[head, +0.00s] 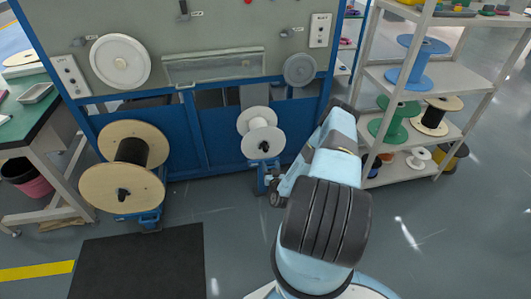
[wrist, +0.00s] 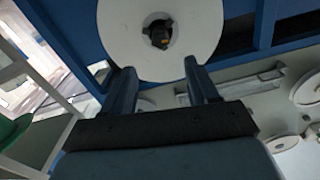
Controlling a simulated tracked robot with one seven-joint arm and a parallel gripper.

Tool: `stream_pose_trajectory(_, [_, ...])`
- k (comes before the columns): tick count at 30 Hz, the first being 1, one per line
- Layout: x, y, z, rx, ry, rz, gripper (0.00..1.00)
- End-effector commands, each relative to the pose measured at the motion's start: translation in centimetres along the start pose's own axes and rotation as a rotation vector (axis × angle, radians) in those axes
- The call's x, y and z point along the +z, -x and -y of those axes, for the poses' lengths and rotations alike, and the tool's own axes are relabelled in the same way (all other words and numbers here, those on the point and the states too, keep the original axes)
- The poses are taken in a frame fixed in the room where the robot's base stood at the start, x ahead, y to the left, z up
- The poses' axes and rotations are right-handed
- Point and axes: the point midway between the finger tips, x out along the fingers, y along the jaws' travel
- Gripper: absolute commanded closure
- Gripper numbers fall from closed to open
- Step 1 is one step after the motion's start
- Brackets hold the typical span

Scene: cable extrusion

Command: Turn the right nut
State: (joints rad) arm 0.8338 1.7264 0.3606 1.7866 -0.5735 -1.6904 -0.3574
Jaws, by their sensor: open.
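The right nut (head: 265,147) is a small dark knob at the centre of the white spool (head: 257,122) on the blue machine's right side. In the wrist view the white spool (wrist: 120,30) is close, with the dark nut (wrist: 158,34) in its middle and a small yellowish spot on it. My gripper (wrist: 163,78) is open and empty. Its two fingers lie below the nut in the wrist view, apart from it, with the fingertips by the spool's lower edge. In the head view my arm stands right of the spool; its fingers are hard to make out there.
A large wooden spool (head: 90,185) with its own dark nut is at the machine's left. A shelf (head: 450,130) with coloured spools stands right of my arm. A green table (head: 40,115) is at the far left. A black mat (head: 140,262) lies on otherwise clear floor.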

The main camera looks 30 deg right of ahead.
Motion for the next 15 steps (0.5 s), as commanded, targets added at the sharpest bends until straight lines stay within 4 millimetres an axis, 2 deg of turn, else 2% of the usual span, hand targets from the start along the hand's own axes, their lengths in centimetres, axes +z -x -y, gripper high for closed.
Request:
stream_pose_trajectory(3, [-0.1,-2.2,0.0,-0.001,-0.001,-0.002,0.41])
stream_pose_trajectory(15, [0.0,-8.8,0.0,0.000,-0.002,-0.002,0.41])
